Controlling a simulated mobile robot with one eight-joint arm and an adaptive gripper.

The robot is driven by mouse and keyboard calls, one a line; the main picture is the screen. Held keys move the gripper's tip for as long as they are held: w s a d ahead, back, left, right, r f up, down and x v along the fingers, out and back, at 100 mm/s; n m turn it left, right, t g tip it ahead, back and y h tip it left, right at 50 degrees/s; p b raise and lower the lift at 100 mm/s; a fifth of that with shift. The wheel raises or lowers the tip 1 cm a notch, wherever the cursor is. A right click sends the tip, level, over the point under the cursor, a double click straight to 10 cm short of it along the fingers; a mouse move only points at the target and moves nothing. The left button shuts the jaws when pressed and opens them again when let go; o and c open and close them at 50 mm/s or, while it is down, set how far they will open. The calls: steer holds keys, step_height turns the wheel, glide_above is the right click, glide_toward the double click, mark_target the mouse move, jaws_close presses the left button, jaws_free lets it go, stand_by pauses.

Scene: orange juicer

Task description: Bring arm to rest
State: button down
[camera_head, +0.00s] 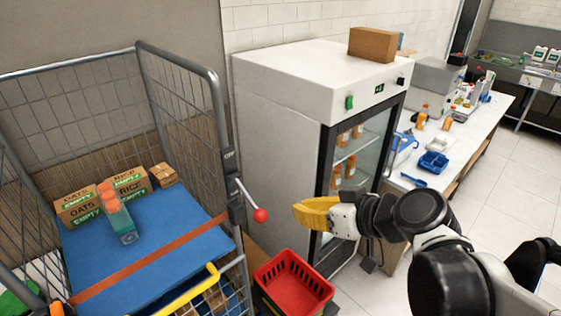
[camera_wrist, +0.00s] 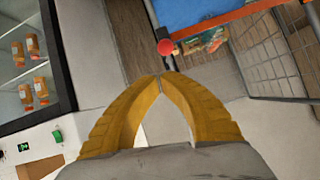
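My gripper (camera_head: 297,212) is in front of the white refrigerator in the head view, with its yellow fingers pointing left toward the cage trolley. In the wrist view my gripper (camera_wrist: 160,76) has its two yellow fingertips meeting, with nothing visible between them. My black and white arm reaches in from the lower right of the head view. A red-knobbed lever (camera_head: 260,215) on the trolley is to the left of the fingertips, apart from them in the head view.
The refrigerator (camera_head: 270,115) has a glass door with orange bottles behind it. The cage trolley (camera_head: 215,90) has a blue shelf (camera_head: 165,245) with boxes and bottles. A red basket (camera_head: 292,280) sits low below my gripper. A counter (camera_head: 480,125) with several items runs along the right.

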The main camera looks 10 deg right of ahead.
steer(key=s+d+f+m+h+b, duration=0.1)
steer(key=s+d+f+h+b, duration=0.1)
steer(key=f+b, duration=0.6)
steer(key=s+d+f+m+g+h+b, duration=0.1)
steer(key=s+d+f+m+h+b, duration=0.1)
steer(key=f+b, duration=0.7)
steer(key=s+d+f+m+g+h+b, duration=0.1)
steer(key=s+d+f+m+h+b, duration=0.1)
steer(key=f+b, duration=0.7)
step_height(320, 180, down, 4)
steer(key=shift+s+d+f+h, duration=0.1)
steer(key=shift+s+d+h, duration=0.5)
steer(key=shift+s+d, duration=0.4)
steer(key=shift+s+a, duration=0.1)
